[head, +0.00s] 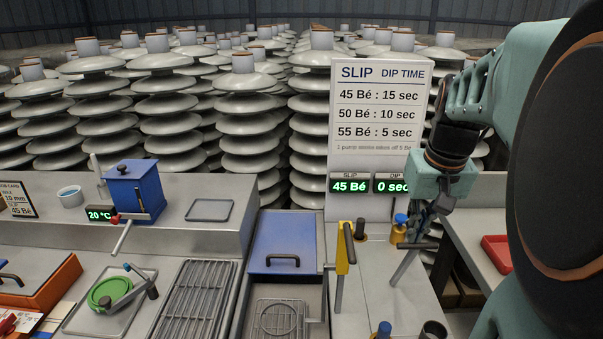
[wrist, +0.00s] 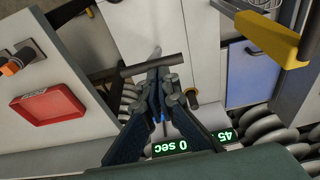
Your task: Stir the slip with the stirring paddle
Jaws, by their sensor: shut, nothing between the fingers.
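A T-handled grey tool, which looks like the stirring paddle, leans over the pale bench top under my gripper. Its dark crossbar (head: 418,246) is at the top and its grey shaft (head: 403,268) slants down to the left. My gripper (head: 419,228) points down at the crossbar. In the wrist view the crossbar (wrist: 136,69) lies across the tips of my gripper (wrist: 164,76). The fingers are shut with nothing between them; I cannot tell whether they touch the bar. No slip surface shows. A blue lid with a black handle (head: 283,236) covers a basin.
A yellow lever (head: 343,250) stands left of the tool. A blue-capped bottle (head: 399,229) is close behind the gripper. A dark cup (head: 432,331) stands in front. The slip sign (head: 378,110) rises behind. A red tray (head: 497,252) lies right, partly behind my arm.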

